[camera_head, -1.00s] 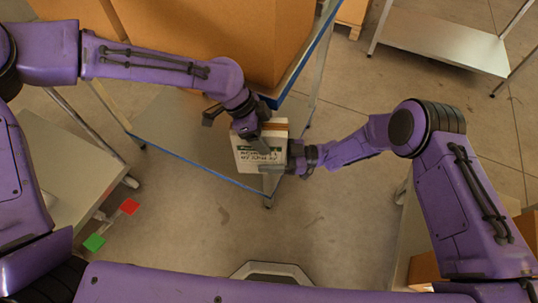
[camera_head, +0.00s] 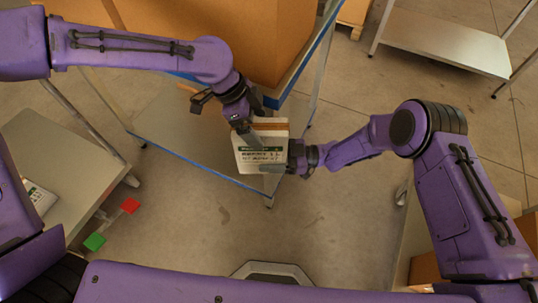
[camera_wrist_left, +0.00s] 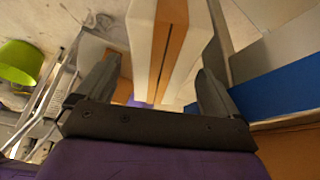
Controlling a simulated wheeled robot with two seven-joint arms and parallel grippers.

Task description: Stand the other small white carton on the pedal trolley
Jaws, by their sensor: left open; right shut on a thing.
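A small white carton (camera_head: 258,158) with a brown tape band and dark print is in the middle of the head view. My right gripper (camera_head: 284,160) is shut on it from the right and holds it in the air. My left gripper (camera_head: 222,114) is open at its upper left. In the left wrist view the carton (camera_wrist_left: 148,45) lies between the open left fingers, nearer the right one. The pedal trolley (camera_head: 75,165) stands at the left, with a red pedal (camera_head: 130,206) and a green pedal (camera_head: 95,242). A second white carton (camera_head: 38,196) is on its top, partly hidden by my arm.
A blue-edged trolley (camera_head: 180,150) with a lower shelf carries a large brown box (camera_head: 225,40) behind my left gripper. A grey table (camera_head: 445,45) stands at the upper right. A brown box (camera_head: 428,272) is at the lower right. The floor (camera_head: 300,215) in front is clear.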

